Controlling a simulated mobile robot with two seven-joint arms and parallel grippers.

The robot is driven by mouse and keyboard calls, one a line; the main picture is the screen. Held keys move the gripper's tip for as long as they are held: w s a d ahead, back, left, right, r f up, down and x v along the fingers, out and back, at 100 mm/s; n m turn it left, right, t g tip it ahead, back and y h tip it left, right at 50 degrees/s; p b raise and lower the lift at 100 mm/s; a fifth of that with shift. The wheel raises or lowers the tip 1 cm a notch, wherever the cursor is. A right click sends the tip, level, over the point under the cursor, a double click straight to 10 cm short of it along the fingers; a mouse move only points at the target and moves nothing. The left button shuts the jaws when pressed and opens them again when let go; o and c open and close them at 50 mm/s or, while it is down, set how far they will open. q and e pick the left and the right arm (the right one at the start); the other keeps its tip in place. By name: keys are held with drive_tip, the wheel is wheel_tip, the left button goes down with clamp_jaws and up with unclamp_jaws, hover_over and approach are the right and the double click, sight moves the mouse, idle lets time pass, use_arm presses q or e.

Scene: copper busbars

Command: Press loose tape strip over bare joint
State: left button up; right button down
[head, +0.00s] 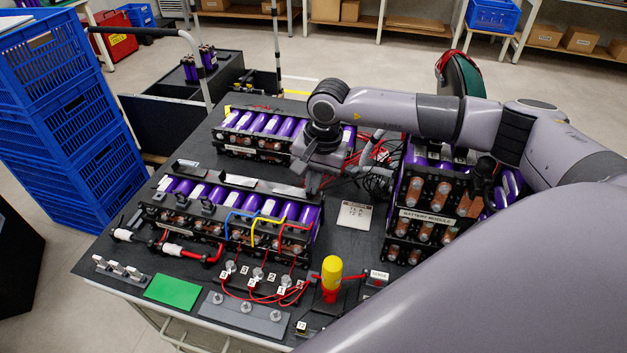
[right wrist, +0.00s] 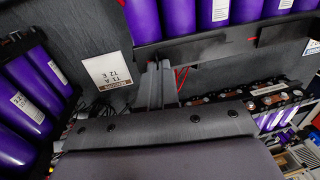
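A red cable (head: 199,257) with white sleeves (head: 172,249) runs along the front of the near battery module at the left. I cannot make out a loose tape strip or a bare joint for certain in either view. My right gripper (head: 312,184) hangs over the board between the near and far modules, beside a grey strip on the near module. Its two grey fingers (right wrist: 160,86) sit close together in the right wrist view, with nothing visible between them. It looks shut and empty. My left gripper is not in view.
Purple-celled modules (head: 231,205) stand near, behind and at the right (head: 433,214). A white label card (head: 355,214) lies between them. A yellow-and-red tool (head: 331,277), a green pad (head: 173,292) and thin red wires occupy the front. Blue crates (head: 75,120) stand left of the table.

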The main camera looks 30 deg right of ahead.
drive_tip(key=shift+s+f, duration=0.1)
drive_tip(key=shift+f, duration=0.05)
drive_tip(key=c, duration=1.3)
unclamp_jaws()
drive_tip(key=shift+d, duration=0.1)
